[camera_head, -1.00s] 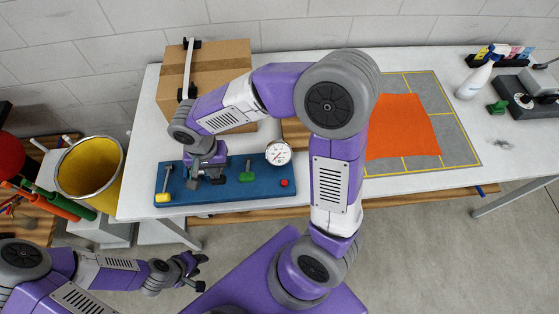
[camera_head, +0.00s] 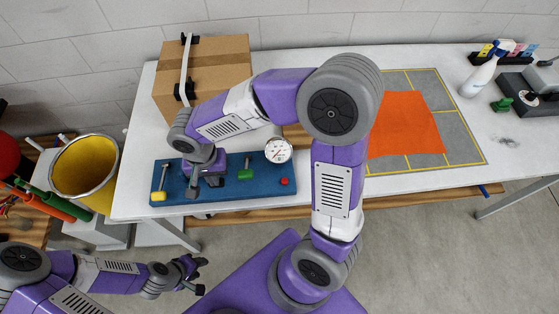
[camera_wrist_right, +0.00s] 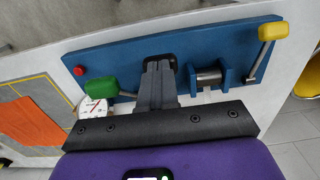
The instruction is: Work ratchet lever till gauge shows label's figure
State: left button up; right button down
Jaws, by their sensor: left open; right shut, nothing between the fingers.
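A blue board (camera_head: 262,188) on the bench carries a white dial gauge (camera_head: 278,150), a green-handled lever (camera_head: 246,173), a yellow-handled lever (camera_head: 158,196) and a red button (camera_head: 284,181). The gauge's red needle shows, but its figures are too small to read. No label can be made out. My right gripper (camera_wrist_right: 158,68) is shut and empty over the board, between the green handle (camera_wrist_right: 101,87) and a metal roller in a blue bracket (camera_wrist_right: 208,78). Whether its tips touch the board is unclear. My left gripper (camera_head: 200,275) is open, away from the bench over the floor.
A cardboard box (camera_head: 222,62) stands behind the board. An orange sheet (camera_head: 404,125) lies on a grey mat (camera_head: 455,145) to the right. A spray bottle (camera_head: 478,76) stands farther right. A yellow bucket (camera_head: 84,172) is left of the bench.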

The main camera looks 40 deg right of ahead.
jog(key=shift+s+a+f+b, duration=0.1)
jog(key=shift+s+f+b, duration=0.1)
jog(key=shift+f+b, duration=0.85)
jog(key=shift+f, duration=0.15)
jog(key=shift+s+a+f+b, duration=0.15)
jog(key=shift+s+f+b, duration=0.1)
jog(key=shift+f+b, duration=0.35)
jog(key=shift+s+a+f+b, duration=0.15)
jog(key=shift+s+f+b, duration=0.1)
jog(key=shift+f+b, duration=0.35)
jog(key=shift+r, duration=0.1)
notch_tip(320, 180, up, 11)
jog(key=p, duration=0.8)
